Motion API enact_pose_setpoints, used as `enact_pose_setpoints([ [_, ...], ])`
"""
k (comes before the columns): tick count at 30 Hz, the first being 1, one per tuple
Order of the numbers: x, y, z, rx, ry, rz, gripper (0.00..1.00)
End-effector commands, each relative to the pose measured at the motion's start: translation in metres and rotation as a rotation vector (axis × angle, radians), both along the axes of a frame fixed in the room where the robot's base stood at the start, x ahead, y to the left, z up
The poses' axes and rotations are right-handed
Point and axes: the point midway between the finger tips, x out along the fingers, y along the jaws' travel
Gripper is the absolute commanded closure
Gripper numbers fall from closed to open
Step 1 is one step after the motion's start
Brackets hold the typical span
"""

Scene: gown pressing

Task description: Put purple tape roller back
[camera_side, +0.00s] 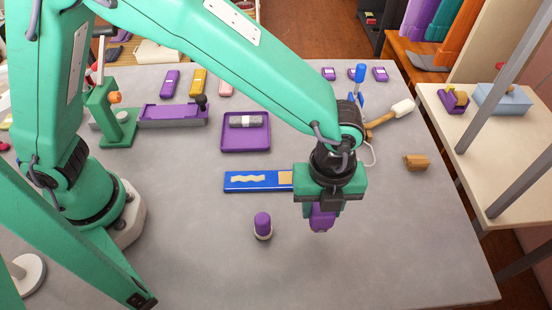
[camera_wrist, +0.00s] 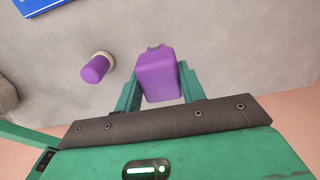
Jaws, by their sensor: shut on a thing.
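My gripper (camera_side: 321,208) is shut on a purple block-shaped thing with a small notch at its end, which I take to be the purple tape roller (camera_side: 321,219). It points down below the jaws, above the front right of the grey table. In the wrist view the purple tape roller (camera_wrist: 158,78) sits between the two green fingers.
A purple-capped upright cylinder (camera_side: 262,224) stands left of my gripper. A blue strip board (camera_side: 240,188) lies behind it. Purple, yellow and pink flat pieces (camera_side: 198,82) lie at the back.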

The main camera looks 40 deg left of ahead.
Motion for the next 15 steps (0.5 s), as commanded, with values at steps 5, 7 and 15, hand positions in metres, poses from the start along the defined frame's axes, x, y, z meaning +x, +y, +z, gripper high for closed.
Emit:
enact_pose_setpoints([
  [5,0.004,0.0,-0.002,-0.001,-0.001,-0.001,0.86],
  [7,0.004,0.0,-0.002,-0.001,-0.001,-0.001,0.86],
  [15,0.003,0.001,-0.025,0.002,0.002,-0.001,0.86],
])
